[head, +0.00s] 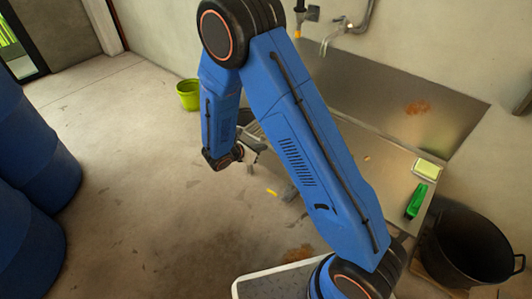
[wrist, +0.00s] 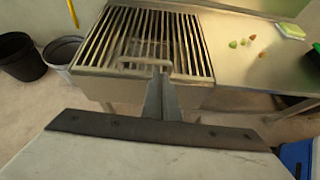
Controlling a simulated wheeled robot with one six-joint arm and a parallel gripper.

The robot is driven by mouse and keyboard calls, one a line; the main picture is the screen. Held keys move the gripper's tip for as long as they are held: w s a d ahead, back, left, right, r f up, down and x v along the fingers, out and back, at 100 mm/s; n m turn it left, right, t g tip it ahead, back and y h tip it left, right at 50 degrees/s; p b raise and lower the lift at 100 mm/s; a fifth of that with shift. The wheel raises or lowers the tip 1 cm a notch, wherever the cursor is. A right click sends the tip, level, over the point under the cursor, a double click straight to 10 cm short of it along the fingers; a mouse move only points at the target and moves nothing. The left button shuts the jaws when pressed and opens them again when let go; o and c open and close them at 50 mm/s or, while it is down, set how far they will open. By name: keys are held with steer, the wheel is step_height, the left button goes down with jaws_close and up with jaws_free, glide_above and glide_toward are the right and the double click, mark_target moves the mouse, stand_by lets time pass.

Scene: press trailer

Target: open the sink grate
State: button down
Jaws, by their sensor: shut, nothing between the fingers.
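In the head view my arm hides most of the grate and the gripper.
A metal counter (wrist: 250,73) with small scraps adjoins the sink on the right. A black bucket (wrist: 20,58) and a grey bucket (wrist: 62,60) stand at the left.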

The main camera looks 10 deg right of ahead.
mark_target(270, 147)
steer(key=shift+n, duration=0.4)
steer(key=x, duration=0.3)
steer(key=a+f+x, duration=0.1)
steer(key=x, duration=0.5)
steer(key=shift+w+f, duration=0.3)
steer(key=shift+f, duration=0.1)
steer(key=shift+r, duration=0.1)
steer(key=r+y, duration=0.1)
steer(key=r, duration=0.2)
steer(key=w+d+r+g, duration=0.1)
steer(key=r, duration=0.2)
steer(key=d+r+y, duration=0.1)
steer(key=r, duration=0.2)
steer(key=shift+w+r+y, duration=0.15)
steer(key=shift+w+y, duration=0.1)
steer(key=shift+y, duration=0.05)
steer(key=w+d+r+g+y, duration=0.1)
steer(key=w+d+r+y, duration=0.1)
steer(key=w+d+r, duration=0.4)
steer(key=w+d+r+g+y, duration=0.1)
steer(key=w+d+r+g, duration=0.1)
steer(key=w+d+r, duration=0.4)
steer(key=shift+w+d+r+y, duration=0.2)
steer(key=shift+d+r+y, duration=0.2)
steer(key=shift+d+r, duration=3.1)
